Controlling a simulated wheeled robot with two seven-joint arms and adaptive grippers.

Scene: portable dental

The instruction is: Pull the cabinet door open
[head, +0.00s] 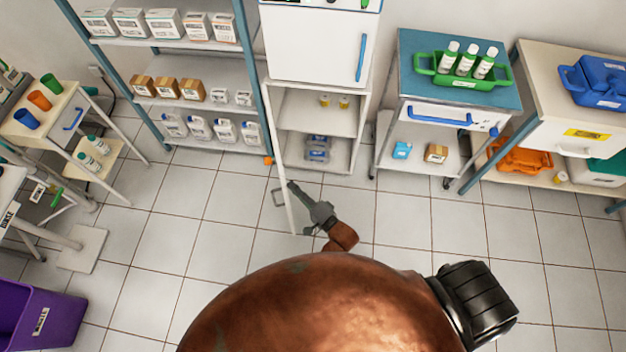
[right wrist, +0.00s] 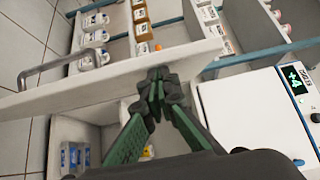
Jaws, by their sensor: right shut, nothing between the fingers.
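The white cabinet (head: 270,100) has its lower compartment open, with two shelf levels in sight. Its lower door (head: 283,190) is swung well out and seen nearly edge-on, with a grey bar handle (head: 277,198) on its left face. My right gripper (head: 295,190) is shut and empty on the inner side of the door, away from the handle. In the right wrist view the closed fingertips (right wrist: 158,75) are at the door panel (right wrist: 110,82), close to or touching it. The handle (right wrist: 58,66) is on the far side there. My left gripper is out of view.
A shelf rack (head: 262,60) with boxes and bottles stands left of the cabinet. A blue-topped trolley (head: 410,85) stands to its right. A purple bin (head: 55,315) is at lower left. The tiled floor before the cabinet is clear.

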